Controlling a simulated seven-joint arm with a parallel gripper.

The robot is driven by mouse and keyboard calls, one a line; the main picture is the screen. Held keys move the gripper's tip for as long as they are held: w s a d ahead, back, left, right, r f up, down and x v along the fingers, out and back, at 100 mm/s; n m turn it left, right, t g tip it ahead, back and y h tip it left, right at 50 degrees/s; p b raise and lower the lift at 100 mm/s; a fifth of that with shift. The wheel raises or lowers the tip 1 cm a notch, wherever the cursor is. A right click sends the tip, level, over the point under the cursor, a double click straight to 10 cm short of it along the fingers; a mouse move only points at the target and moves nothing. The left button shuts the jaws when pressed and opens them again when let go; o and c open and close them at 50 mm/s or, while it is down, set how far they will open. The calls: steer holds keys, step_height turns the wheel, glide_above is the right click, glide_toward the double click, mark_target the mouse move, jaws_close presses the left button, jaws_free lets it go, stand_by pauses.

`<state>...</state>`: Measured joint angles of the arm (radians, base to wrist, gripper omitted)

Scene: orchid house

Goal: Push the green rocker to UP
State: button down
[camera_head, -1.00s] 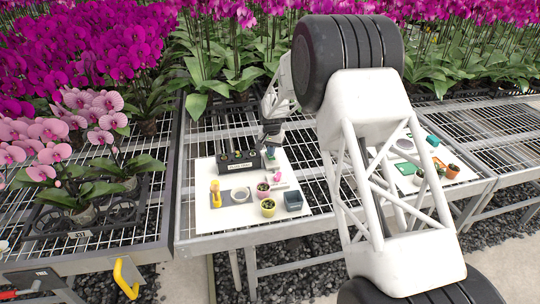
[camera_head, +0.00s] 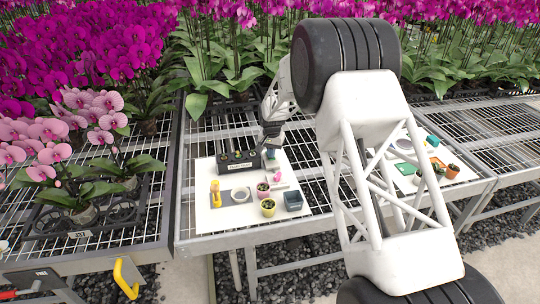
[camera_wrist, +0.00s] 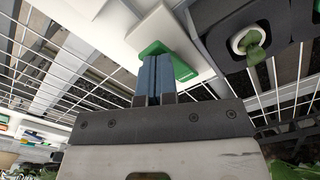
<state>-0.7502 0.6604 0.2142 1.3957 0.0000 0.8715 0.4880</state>
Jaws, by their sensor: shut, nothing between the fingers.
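The green rocker (camera_wrist: 184,69) sits on a white block (camera_wrist: 163,30) in the wrist view. My gripper (camera_wrist: 154,62) is shut and empty, its two blue fingers side by side. The fingertips overlap the rocker in that view and hide its middle; I cannot tell whether they touch it. In the head view my gripper (camera_head: 271,151) is small, at the back right of the white board, beside the dark pot tray. The rocker is too small and covered there to read its tilt.
The white board (camera_head: 207,216) also carries a yellow-handled tool (camera_head: 215,194), small pots and a grey-blue square container (camera_head: 293,201). Orchids (camera_head: 100,50) crowd the left and back.

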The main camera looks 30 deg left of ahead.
steer(key=shift+f, duration=0.6)
stand_by(0.7)
steer(key=shift+r, duration=3.5)
steer(key=shift+d, duration=0.1)
